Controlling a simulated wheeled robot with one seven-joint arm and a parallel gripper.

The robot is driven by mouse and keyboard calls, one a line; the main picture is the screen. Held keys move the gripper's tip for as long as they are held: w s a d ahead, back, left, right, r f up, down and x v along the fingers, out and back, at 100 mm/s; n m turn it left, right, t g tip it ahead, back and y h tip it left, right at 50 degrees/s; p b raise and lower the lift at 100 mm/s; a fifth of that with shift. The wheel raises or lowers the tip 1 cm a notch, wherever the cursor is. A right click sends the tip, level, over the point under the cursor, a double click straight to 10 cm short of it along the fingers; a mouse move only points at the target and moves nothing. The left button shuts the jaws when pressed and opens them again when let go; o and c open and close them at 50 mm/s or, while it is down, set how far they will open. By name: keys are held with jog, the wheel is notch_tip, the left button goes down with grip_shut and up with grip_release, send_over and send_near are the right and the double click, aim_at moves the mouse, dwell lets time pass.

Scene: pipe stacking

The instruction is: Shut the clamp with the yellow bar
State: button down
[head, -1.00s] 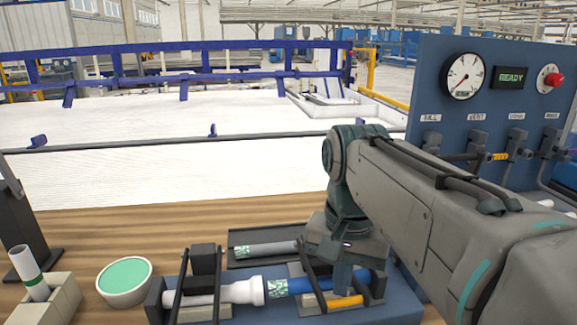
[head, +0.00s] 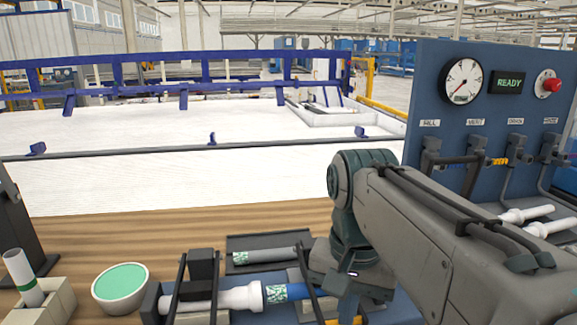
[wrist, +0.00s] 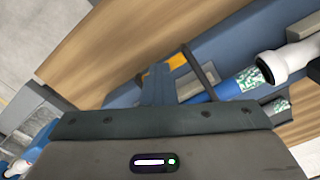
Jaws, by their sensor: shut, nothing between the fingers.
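The clamp with the yellow bar (head: 340,321) is at the bottom of the head view, beside my gripper (head: 346,303), which covers much of it. The yellow bar also shows in the wrist view (wrist: 178,61), just beyond my fingers (wrist: 157,85). My gripper is shut with nothing in it. I cannot tell whether the fingers touch the bar. A black side arm (wrist: 203,66) of the clamp runs beside the bar. A blue pipe (head: 293,291) with a patterned band joins a white pipe fitting (head: 240,297) in the fixture. I cannot tell how far the clamp is closed.
Another clamp (head: 203,265) with black arms stands over the white pipe. A grey pipe (head: 265,256) lies in a dark tray behind. A bowl of green stuff (head: 120,288) and a holder with a white tube (head: 22,275) are left. A panel (head: 440,80) reading READY stands right.

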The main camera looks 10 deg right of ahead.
jog(key=r+p, duration=0.1)
jog(key=w+r+p, duration=0.1)
jog(key=r+p, duration=0.1)
jog(key=shift+w+a, duration=0.1)
jog(key=shift+s+r+p, duration=0.2)
jog(key=shift+r+p, duration=0.15)
jog(key=shift+r, duration=0.2)
jog(key=shift+s+r+p, duration=0.2)
jog(key=shift+r+p, duration=0.15)
jog(key=shift+r, duration=0.2)
jog(key=shift+w+r+p, duration=0.1)
jog(key=shift+r+p, duration=0.8)
jog(key=shift+r, duration=0.05)
jog(key=shift+s+f+n+t+p, duration=0.1)
jog(key=shift+s+n+t+p, duration=0.3)
jog(key=shift+n+p, duration=1.1)
jog(key=shift+s+f+n+t+p, duration=0.1)
jog(key=shift+s+n+t+p, duration=0.3)
jog(key=shift+p, duration=2.25)
jog(key=shift+s+f+n+t+p, duration=0.15)
jog(key=shift+n+t+p, duration=0.65)
jog(key=shift+p, duration=1.25)
